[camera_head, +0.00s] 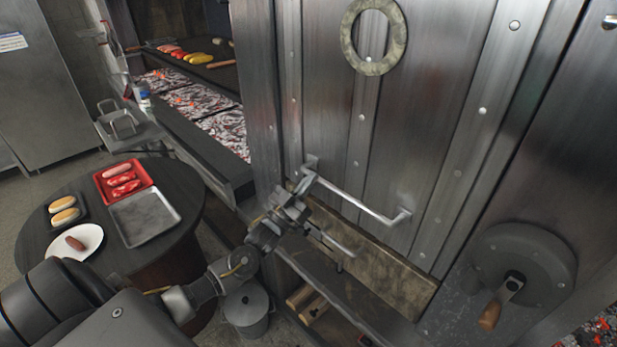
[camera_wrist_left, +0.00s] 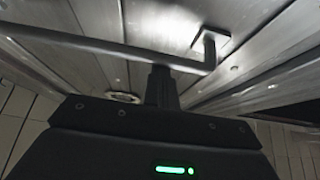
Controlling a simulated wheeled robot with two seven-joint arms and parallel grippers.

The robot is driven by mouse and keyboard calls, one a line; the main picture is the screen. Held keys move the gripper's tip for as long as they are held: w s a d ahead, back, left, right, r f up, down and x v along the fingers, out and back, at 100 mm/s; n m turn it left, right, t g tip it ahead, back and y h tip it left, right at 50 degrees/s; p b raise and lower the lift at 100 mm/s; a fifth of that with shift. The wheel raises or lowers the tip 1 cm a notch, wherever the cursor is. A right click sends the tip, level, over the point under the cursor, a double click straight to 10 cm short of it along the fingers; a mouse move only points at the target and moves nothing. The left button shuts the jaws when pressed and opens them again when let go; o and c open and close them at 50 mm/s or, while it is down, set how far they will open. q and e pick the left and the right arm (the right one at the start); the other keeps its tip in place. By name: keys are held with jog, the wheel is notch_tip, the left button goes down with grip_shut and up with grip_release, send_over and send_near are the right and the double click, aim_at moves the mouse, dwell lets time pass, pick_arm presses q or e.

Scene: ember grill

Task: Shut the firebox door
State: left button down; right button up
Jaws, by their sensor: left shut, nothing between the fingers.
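The firebox door (camera_head: 395,110) is a large riveted metal panel with a round ring near its top, in the head view. Its bar handle (camera_head: 365,207) runs slantwise across its lower part. I cannot tell how far the door stands from its frame. My left gripper (camera_head: 306,183) is at the handle's left end, its fingers shut and empty. In the left wrist view the closed fingers (camera_wrist_left: 161,85) overlap the handle bar (camera_wrist_left: 100,44) near its bracket; whether they touch is unclear. My right gripper is not in view.
A round table (camera_head: 190,215) at left holds a red tray (camera_head: 147,182) of sausages, a metal tray (camera_head: 145,216) and a plate (camera_head: 90,232). Glowing coals (camera_head: 200,105) lie behind. A crank wheel (camera_head: 545,255) is at right. A pot (camera_head: 246,308) stands below my left arm.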

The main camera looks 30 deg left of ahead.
pick_arm(q)
notch_tip(320, 180, up, 5)
jog(key=p, duration=0.4)
jog(key=b+v, duration=0.5)
jog(key=v, duration=0.6)
jog(key=shift+f, duration=0.2)
